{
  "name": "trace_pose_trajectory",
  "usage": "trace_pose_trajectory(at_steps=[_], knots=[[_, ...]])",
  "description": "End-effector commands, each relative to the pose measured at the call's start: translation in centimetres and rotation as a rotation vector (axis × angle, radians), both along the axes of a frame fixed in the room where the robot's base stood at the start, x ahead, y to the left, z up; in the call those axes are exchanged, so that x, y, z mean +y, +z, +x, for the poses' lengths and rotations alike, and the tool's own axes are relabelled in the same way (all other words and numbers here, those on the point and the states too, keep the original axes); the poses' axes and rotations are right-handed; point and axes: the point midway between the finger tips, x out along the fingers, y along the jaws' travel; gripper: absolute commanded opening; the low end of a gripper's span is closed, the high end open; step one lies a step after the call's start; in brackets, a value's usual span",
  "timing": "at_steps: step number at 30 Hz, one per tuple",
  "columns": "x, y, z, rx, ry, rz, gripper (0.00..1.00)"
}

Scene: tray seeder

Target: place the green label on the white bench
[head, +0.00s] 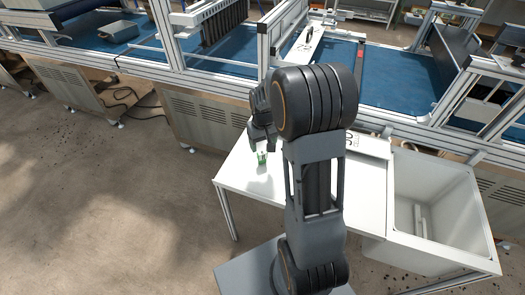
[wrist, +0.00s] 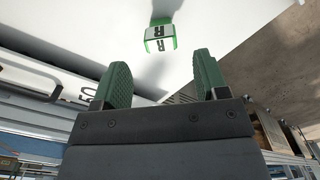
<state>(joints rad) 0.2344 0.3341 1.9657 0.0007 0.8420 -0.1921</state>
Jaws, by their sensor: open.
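The green label (head: 262,158) is a small green and white piece near the left part of the white bench (head: 238,172). In the wrist view the label (wrist: 161,39) shows a black R on white with green edges, and it appears to rest on the white bench top (wrist: 225,25). My gripper (wrist: 160,70) is open, with its two green fingers apart and nothing between them. The label lies just beyond the fingertips, apart from them. In the head view my gripper (head: 262,145) is right above the label, partly hidden by my arm.
A white sink basin (head: 437,210) is set in the bench's right end. A white item marked 50 (head: 367,145) lies along the back of the bench, partly behind my arm. The blue conveyor line (head: 395,85) with metal frames runs behind. Open floor (head: 110,210) lies to the left.

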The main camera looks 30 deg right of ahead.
Motion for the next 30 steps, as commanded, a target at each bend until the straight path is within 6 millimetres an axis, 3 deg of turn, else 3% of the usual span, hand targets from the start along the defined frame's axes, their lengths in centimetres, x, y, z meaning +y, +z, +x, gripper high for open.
trace_pose_trajectory(at_steps=[3, 11, 14, 21, 27, 30], knots=[[0.0, 2.0, 0.1, -0.004, 0.000, -0.001, 0.67], [0.6, 4.9, -0.5, -0.015, 0.002, -0.003, 0.67], [2.1, 6.9, -2.2, -0.048, 0.010, -0.009, 0.67], [6.6, 10.7, -9.0, -0.158, 0.024, -0.014, 0.67], [8.7, 11.4, -13.5, -0.227, 0.032, -0.006, 0.67], [9.2, 11.4, -14.8, -0.245, 0.034, -0.003, 0.67]])
